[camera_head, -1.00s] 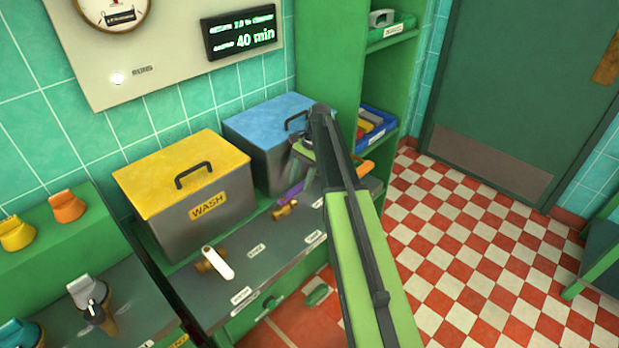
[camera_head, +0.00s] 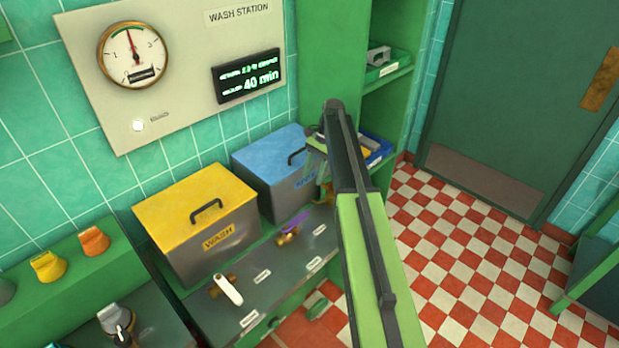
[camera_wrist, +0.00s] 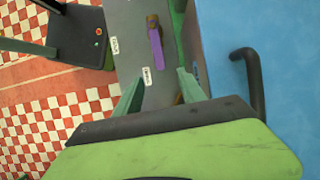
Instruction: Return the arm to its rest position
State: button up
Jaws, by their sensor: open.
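My arm (camera_head: 365,220), green and dark, reaches across the right-centre of the head view. My gripper (camera_head: 317,165) is at its far end, by the right side of the blue-lidded box (camera_head: 272,155). In the wrist view my gripper (camera_wrist: 162,88) shows two green fingers spread apart with nothing between them. A purple lever (camera_wrist: 156,48) appears beyond the fingers, on the grey counter; it also shows in the head view (camera_head: 296,221). The arm partly hides the area behind the gripper.
A yellow-lidded WASH box (camera_head: 195,213) and a white-levered valve (camera_head: 229,289) stand left of the arm. A blue bin (camera_head: 378,150) sits on the shelf just beyond it. The checkered floor (camera_head: 455,250) to the right is open, up to a green door (camera_head: 530,110).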

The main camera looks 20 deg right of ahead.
jog(key=shift+v, duration=0.85)
jog(key=s+a+f+n+t+h, duration=0.1)
jog(key=s+a+n+h, duration=0.3)
jog(key=s+a+n, duration=0.9)
jog(key=s+a, duration=0.6)
jog(key=s, duration=0.3)
jog(key=shift+f+t, duration=0.4)
jog(key=shift+a, duration=0.1)
jog(key=shift+c, duration=0.5)
